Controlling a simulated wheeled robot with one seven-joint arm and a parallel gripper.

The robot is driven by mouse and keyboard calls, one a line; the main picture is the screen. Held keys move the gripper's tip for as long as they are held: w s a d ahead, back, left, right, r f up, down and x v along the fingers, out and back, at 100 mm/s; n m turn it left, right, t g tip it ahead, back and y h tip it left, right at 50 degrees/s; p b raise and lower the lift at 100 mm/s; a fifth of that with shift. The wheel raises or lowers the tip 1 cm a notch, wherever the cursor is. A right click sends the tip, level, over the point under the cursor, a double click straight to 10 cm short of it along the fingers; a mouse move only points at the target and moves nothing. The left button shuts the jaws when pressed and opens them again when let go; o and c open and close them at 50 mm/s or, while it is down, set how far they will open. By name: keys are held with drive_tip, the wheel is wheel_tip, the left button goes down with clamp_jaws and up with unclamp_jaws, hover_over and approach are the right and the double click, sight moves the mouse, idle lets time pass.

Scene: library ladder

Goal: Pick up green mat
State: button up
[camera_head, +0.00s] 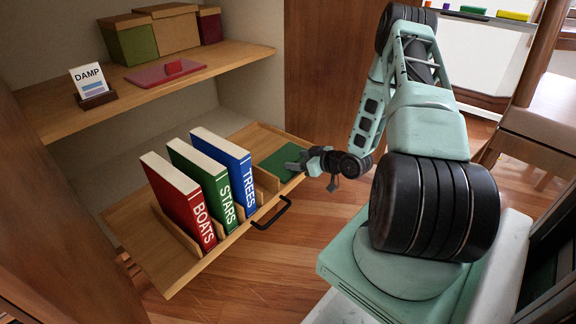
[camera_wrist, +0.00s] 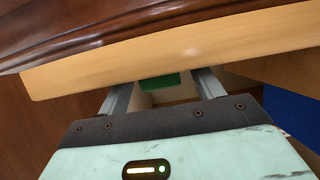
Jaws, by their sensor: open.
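The green mat (camera_head: 279,162) lies flat in the right end of the pulled-out wooden shelf tray, to the right of the books. In the wrist view a small piece of the green mat (camera_wrist: 160,81) shows between the fingers, with a wooden edge crossing in front and above it. My gripper (camera_head: 296,166) is at the right edge of the mat, with its fingers pointing left toward it. In the wrist view my gripper (camera_wrist: 163,92) has its fingers spread apart with nothing held between them. Whether the fingers touch the mat cannot be told.
The tray (camera_head: 150,262) holds a red book (camera_head: 178,200), a green book (camera_head: 203,185) and a blue book (camera_head: 224,168) upright between dividers. A black handle (camera_head: 271,214) juts from its front. The upper shelf (camera_head: 240,55) holds boxes, a red mat (camera_head: 150,76) and a DAMP sign (camera_head: 90,80).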

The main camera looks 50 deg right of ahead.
drive_tip(key=c, duration=1.1)
drive_tip(key=shift+o, duration=0.2)
drive_tip(key=shift+r, duration=0.1)
